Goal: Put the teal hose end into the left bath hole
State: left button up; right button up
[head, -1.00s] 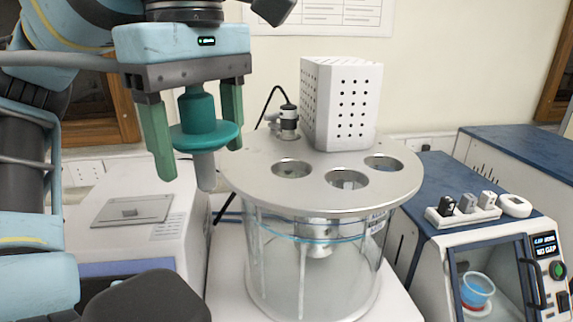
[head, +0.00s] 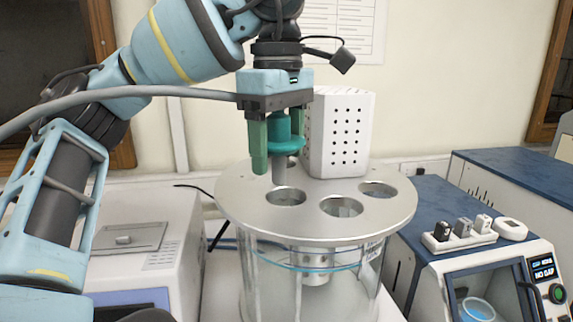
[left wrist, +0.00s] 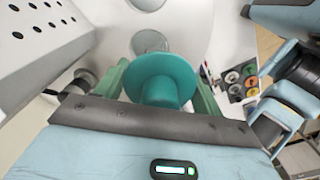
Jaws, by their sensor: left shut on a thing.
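My left gripper (head: 279,150) is shut on the teal hose end (head: 285,133), which has a wide flange and a grey tip pointing down. The tip hangs just above the bath's round metal lid (head: 240,205), at the back edge of the left bath hole (head: 286,198). I cannot tell how far above the lid it is. In the left wrist view the teal hose end (left wrist: 165,75) sits between the green fingers and hides its own tip. One lid hole (left wrist: 150,41) shows just beyond the flange. My right gripper is not in view.
The middle hole (head: 341,207) and right hole (head: 378,189) are empty. A white perforated box (head: 340,135) stands on the lid close to the gripper's right. A blue-topped machine (head: 415,220) is to the right, and a white device (head: 150,225) is to the left.

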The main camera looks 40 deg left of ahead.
pick_arm(q)
jog(key=shift+w+a, duration=0.1)
jog(key=shift+w, duration=0.6)
jog(key=shift+w+f, duration=0.25)
jog(key=shift+f, duration=1.6)
jog(key=shift+f, duration=0.1)
jog(key=shift+f, duration=0.35)
jog(key=shift+f, duration=0.15)
jog(key=o, duration=1)
jog(key=shift+o, duration=0.2)
